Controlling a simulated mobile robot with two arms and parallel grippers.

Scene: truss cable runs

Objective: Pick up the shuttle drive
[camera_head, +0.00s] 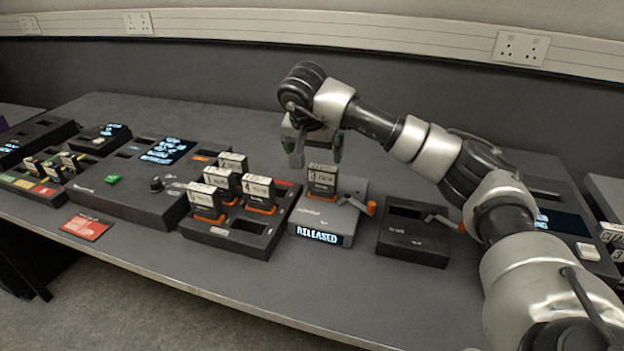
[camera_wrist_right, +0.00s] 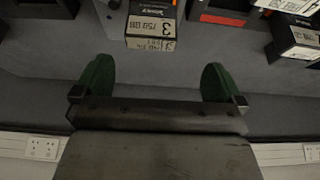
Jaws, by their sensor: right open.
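A dark drive with a white label and orange base (camera_head: 322,182) stands upright in the grey dock (camera_head: 306,221), whose display reads RELEASED. I take it as the shuttle drive; no such name is readable on it. In the right wrist view a drive labelled 3 (camera_wrist_right: 151,24) shows at the top, ahead of the fingers. My right gripper (camera_head: 317,150) is open and empty, above and slightly behind the docked drive, apart from it. Its green-padded fingers also show in the right wrist view (camera_wrist_right: 156,84). My left gripper is not in view.
A black rack (camera_head: 240,240) with several similar drives stands left of the dock. A black tray (camera_head: 412,243) with an orange-tipped lever beside it is on the right. A control console (camera_head: 120,199) and a red card (camera_head: 86,227) lie further left. The wall is behind.

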